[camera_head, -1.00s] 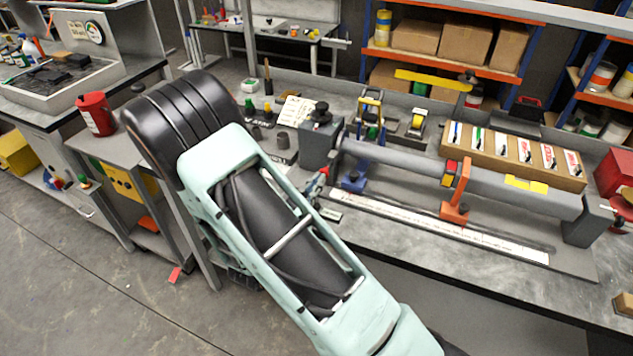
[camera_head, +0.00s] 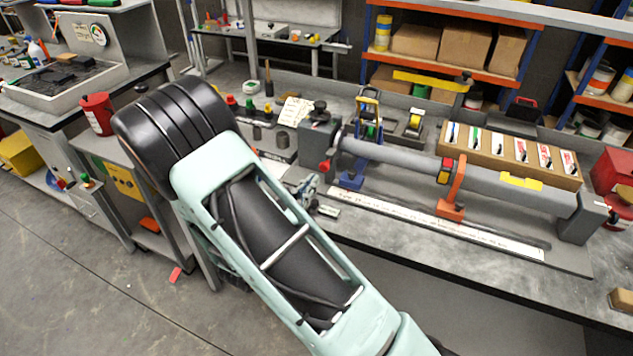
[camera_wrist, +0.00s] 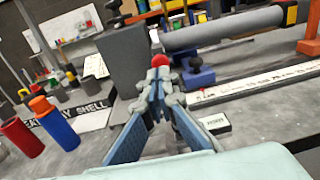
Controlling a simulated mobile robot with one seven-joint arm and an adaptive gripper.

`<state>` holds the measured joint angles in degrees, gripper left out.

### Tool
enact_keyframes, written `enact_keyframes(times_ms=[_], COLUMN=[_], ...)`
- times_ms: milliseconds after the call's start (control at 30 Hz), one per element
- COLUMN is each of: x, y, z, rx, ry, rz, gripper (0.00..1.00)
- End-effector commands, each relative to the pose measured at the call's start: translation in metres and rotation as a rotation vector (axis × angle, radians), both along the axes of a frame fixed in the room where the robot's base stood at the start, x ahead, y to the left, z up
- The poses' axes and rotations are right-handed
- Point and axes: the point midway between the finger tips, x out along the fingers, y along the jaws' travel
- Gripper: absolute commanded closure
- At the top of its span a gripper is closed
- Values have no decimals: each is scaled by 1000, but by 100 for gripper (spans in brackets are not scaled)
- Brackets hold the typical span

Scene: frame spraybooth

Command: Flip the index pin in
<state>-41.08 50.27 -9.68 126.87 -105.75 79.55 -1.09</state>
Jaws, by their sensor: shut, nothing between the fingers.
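The index pin shows as a red knob (camera_head: 324,166) on the front of the grey headstock block (camera_head: 319,140), at the left end of the long grey tube (camera_head: 400,158). In the wrist view the red knob (camera_wrist: 160,60) sits just beyond my fingertips, and the fingers cover its lower part. My gripper (camera_head: 312,181) is shut and empty, just below and in front of the knob. In the wrist view my gripper (camera_wrist: 159,76) points at the knob; I cannot tell whether it touches. The pin's shaft is hidden.
A blue support (camera_head: 352,178) and an orange support (camera_head: 453,203) stand under the tube. A white scale strip (camera_head: 440,222) runs along the bench front. In the wrist view, red (camera_wrist: 20,137) and blue (camera_wrist: 62,130) cylinders stand left of my gripper.

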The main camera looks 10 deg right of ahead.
Motion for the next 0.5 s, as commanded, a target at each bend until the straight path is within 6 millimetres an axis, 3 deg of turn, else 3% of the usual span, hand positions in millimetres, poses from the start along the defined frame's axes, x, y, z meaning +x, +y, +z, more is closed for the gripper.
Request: enact_keyframes(times_ms=[100, 300, 500], x=[-25, -57, -73], y=[23, 47, 59], z=[-1, 2, 4], rx=[2, 0, 0], ry=[1, 1, 0], rz=[8, 4, 2], gripper=[100, 100, 100])
